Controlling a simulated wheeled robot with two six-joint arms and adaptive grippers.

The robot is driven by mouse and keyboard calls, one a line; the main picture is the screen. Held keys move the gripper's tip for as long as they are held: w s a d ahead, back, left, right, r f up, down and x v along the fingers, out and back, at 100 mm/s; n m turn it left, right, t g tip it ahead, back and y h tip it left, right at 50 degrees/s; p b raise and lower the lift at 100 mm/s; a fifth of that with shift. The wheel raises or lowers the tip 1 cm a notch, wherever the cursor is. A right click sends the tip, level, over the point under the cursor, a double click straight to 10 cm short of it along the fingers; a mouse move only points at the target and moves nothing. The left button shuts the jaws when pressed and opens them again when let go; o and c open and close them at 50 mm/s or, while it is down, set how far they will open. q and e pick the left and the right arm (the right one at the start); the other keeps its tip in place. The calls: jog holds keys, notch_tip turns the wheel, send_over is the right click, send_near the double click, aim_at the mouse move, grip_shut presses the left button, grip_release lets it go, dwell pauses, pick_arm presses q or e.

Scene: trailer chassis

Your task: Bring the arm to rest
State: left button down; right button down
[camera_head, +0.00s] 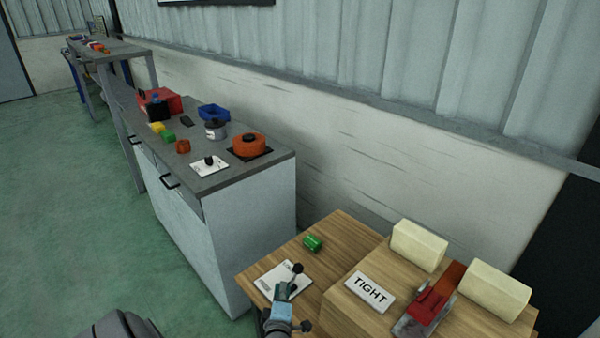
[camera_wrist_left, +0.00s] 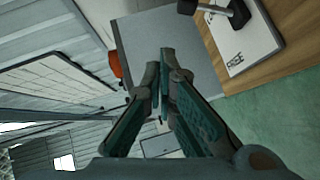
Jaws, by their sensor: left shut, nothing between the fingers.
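My left gripper (camera_head: 284,288) is low in the head view, over the near left part of the wooden table (camera_head: 336,232). In the left wrist view its two teal fingers (camera_wrist_left: 164,72) come together at the tips with nothing between them. A black-knobbed tool (camera_head: 297,268) stands on a white card (camera_head: 272,277) on the table, just beyond the gripper in the head view. In the wrist view the black tool (camera_wrist_left: 228,10) and the card (camera_wrist_left: 245,42) are to the upper right, apart from the fingers. My right gripper is not in view.
A TIGHT sign (camera_head: 370,288), cream blocks (camera_head: 418,246) and a red clamp-like part (camera_head: 430,302) are on the table's right side. A green cylinder (camera_head: 312,243) lies behind the card. A grey cabinet (camera_head: 245,218) holds several small items. Green floor (camera_head: 70,210) is open at left.

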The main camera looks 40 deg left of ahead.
pick_arm(q)
jog(key=d+f+m+h, duration=0.2)
jog(key=d+f+m, duration=0.1)
jog(key=m, duration=0.1)
jog(key=s+d+f+m+h, duration=0.1)
jog(key=d+f+m+h, duration=0.1)
jog(key=d+f+m, duration=0.1)
jog(key=d+f+m+h, duration=0.3)
jog(key=m, duration=0.2)
jog(key=shift+s+d+f+m+g, duration=0.25)
jog(key=shift+d+m+g, duration=0.05)
jog(key=shift+d+m, duration=0.1)
jog(key=s+d+f+m+g+h, duration=0.1)
jog(key=s+d+f+m+g, duration=0.1)
jog(key=s, duration=0.9)
jog(key=s+d+f+m+g, duration=0.3)
jog(key=s+f, duration=0.5)
jog(key=s, duration=0.4)
jog(key=s+d+f+m+g+h, duration=0.1)
jog(key=s+d+f+m+g, duration=0.2)
jog(key=s, duration=0.9)
notch_tip(320, 180, down, 2)
jog(key=m+g, duration=0.1)
jog(key=m, duration=0.2)
jog(key=shift+s+m+g+h, duration=0.25)
jog(key=shift+m+g+h, duration=0.05)
jog(key=shift+g, duration=0.1)
